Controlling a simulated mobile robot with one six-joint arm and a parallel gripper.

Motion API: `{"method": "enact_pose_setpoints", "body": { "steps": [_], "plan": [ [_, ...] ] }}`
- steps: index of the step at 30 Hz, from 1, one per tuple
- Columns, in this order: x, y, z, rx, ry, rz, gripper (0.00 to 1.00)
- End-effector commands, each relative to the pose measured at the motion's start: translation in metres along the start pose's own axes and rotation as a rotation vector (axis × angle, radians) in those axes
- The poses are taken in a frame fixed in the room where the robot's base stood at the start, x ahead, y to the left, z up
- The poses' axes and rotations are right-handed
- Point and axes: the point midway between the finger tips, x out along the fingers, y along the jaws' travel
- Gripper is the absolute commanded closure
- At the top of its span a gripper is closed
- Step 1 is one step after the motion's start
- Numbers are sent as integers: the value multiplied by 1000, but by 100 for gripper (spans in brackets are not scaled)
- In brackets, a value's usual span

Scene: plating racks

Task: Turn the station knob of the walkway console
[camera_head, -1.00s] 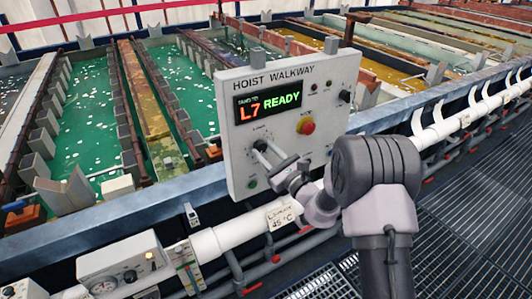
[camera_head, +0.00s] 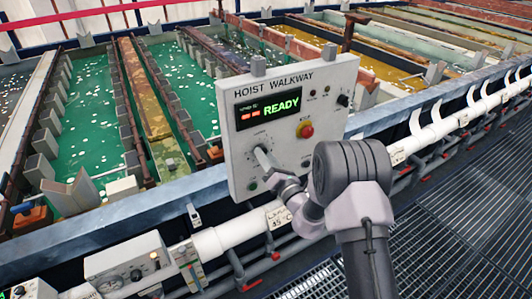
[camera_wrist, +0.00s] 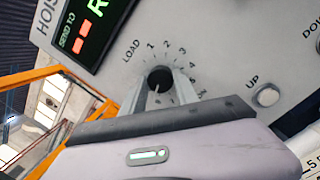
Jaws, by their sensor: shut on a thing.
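The walkway console (camera_head: 235,170) is a pale upright panel headed HOIST WALKWAY. Its display (camera_head: 268,108) shows two red dashes and a green READY. The black station knob (camera_wrist: 160,76) sits inside a dial marked LOAD and numbers; a light mark shows on its lower part. My gripper (camera_wrist: 163,92) is shut on the knob, one finger on each side. In the head view my gripper (camera_head: 266,161) reaches the panel's lower left and hides most of the knob.
A red button (camera_head: 305,130) and a small black knob (camera_head: 343,101) are on the panel's right side. A round UP button (camera_wrist: 267,95) is right of the dial. A white pipe (camera_head: 225,236) runs below the panel. Tanks lie behind; grated walkway (camera_head: 450,220) is clear at right.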

Motion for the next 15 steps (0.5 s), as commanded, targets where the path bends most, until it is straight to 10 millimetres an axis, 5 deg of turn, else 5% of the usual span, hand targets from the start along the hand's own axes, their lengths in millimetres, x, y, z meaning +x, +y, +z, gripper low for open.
{"method": "enact_pose_setpoints", "body": {
  "steps": [15],
  "plan": [
    [0,1,0,277,-18,-36,100]
  ]
}}
